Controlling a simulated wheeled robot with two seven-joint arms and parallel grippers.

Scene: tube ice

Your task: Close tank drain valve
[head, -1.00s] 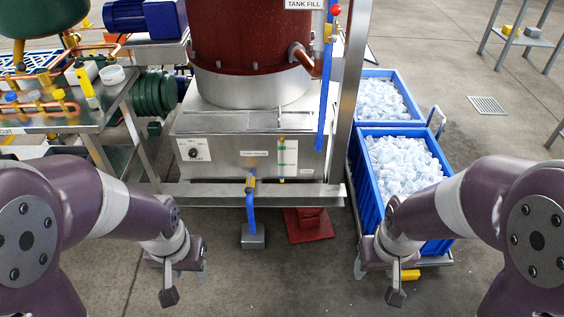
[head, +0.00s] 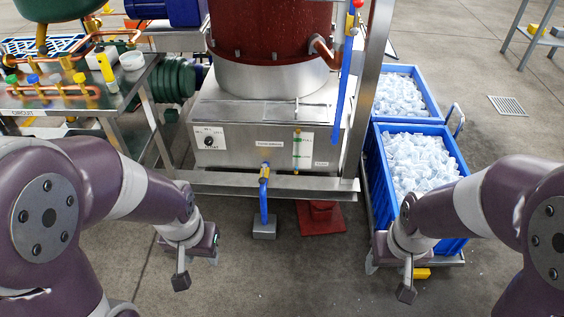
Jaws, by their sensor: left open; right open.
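The steel tank (head: 235,150) stands at the centre under the dark red drum. A small brass valve (head: 264,172) with a blue handle or hose sits at the middle of its front lower edge. A blue hose (head: 263,208) hangs from it to a grey block on the floor. I cannot tell the handle's exact angle. My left gripper (head: 196,270) is open and empty, low and left of the valve. My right gripper (head: 390,276) is open and empty, low and right of it, in front of the blue crates. Neither touches anything.
Two blue crates of ice (head: 375,185) stand on a cart at the right. A steel bench (head: 120,105) with copper piping is at the left. A steel rail (head: 320,190) runs along the tank's front.

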